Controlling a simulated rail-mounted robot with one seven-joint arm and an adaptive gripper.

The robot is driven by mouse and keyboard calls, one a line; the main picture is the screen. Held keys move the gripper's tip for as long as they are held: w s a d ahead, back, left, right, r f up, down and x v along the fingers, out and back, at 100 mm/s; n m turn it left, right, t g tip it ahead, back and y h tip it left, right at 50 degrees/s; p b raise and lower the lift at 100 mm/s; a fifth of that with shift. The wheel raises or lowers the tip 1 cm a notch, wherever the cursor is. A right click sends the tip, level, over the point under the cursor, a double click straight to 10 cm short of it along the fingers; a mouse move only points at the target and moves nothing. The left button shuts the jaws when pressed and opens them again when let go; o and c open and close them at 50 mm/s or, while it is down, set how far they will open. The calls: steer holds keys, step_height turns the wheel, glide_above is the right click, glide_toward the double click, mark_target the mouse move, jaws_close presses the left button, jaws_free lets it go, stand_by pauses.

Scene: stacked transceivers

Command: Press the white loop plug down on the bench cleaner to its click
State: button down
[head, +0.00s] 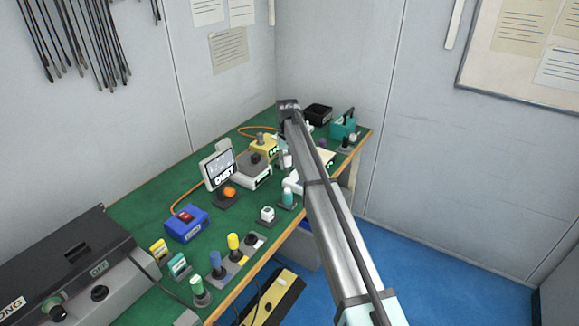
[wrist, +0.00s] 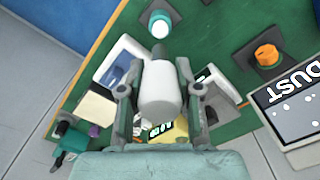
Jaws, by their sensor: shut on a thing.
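My gripper (wrist: 160,88) is shut on a white, rounded plug (wrist: 159,92), with one grey finger on each side in the wrist view. A darker narrow end of the plug points toward the top of that view. In the head view my arm covers most of the gripper and plug. A grey-white box with a dark top (head: 252,170) stands left of my arm in the head view; I cannot tell for sure whether it is the bench cleaner. I cannot tell whether the plug touches anything below it.
A screen reading DUST (head: 219,166) and an orange knob (head: 229,192) stand close to the left. A yellow box (head: 264,146) is behind. Teal-topped (head: 287,197) and white (head: 267,214) pieces stand near the front edge. A blue box (head: 186,223) is farther left on the green bench.

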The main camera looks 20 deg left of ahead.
mark_target(287, 173)
stand_by(0.3)
steer(key=shift+f+b, duration=0.8)
steer(key=shift+f, duration=2)
steer(key=shift+s+f, duration=0.1)
steer(key=shift+f, duration=0.85)
steer(key=shift+r+p, duration=1.25)
steer(key=shift+r, duration=2.3)
